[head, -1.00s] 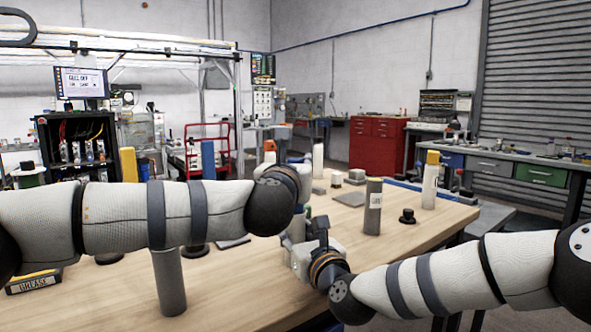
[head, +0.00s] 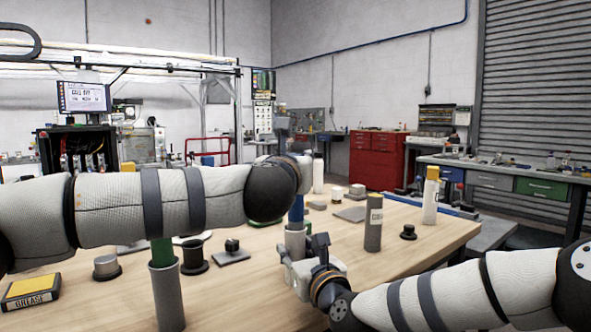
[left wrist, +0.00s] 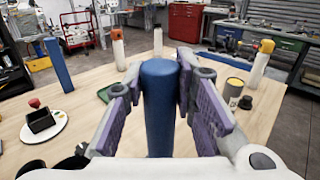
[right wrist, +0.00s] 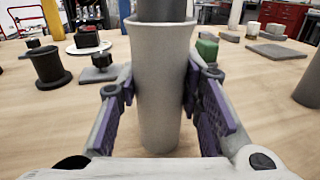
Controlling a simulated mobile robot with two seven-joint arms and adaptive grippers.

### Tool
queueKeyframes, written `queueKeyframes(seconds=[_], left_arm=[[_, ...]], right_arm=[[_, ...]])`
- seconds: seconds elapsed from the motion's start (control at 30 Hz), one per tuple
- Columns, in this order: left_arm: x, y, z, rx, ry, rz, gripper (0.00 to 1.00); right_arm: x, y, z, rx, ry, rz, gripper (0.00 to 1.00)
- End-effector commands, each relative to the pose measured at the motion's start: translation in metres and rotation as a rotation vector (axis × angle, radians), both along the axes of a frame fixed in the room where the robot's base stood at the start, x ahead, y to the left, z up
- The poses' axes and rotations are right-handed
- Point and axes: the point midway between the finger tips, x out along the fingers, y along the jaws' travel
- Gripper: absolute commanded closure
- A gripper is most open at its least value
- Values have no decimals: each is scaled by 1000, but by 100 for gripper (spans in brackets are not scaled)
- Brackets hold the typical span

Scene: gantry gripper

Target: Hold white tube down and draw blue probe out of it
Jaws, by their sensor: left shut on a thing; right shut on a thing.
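The white tube (right wrist: 160,85) stands upright on the table, and my right gripper (right wrist: 160,75) is shut around its upper part. In the head view the tube (head: 296,243) shows just above my right gripper (head: 300,268). My left gripper (left wrist: 158,72) is shut on the blue probe (left wrist: 159,110), above the tube. In the head view the probe's blue part (head: 297,211) hangs below my left wrist. A dark grey shaft (right wrist: 163,9) enters the tube's mouth. Its lower end is hidden in the tube.
A grey tube with a green top (head: 167,292) stands front left by a grease box (head: 30,292). A dark grey cylinder (head: 373,222) and a yellow-topped white tube (head: 430,200) stand right. Black-based parts (head: 194,257) lie left; bare wood lies in front.

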Motion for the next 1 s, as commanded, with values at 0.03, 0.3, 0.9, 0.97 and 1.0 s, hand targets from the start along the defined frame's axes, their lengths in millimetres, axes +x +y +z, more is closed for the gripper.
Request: queueKeyframes(seconds=[0.03,0.3,0.9,0.97,1.0], left_arm=[[0,1,7,1,-7,3,100],[0,1,20,1,-4,2,100],[0,0,39,-1,-4,0,100],[0,0,42,-1,-4,0,100],[0,0,45,0,-3,0,100]], right_arm=[[0,0,-1,-1,2,0,94],[0,0,-1,-1,2,0,94],[0,0,-1,0,1,0,94],[0,0,-1,0,1,0,94],[0,0,-1,0,1,0,94]])
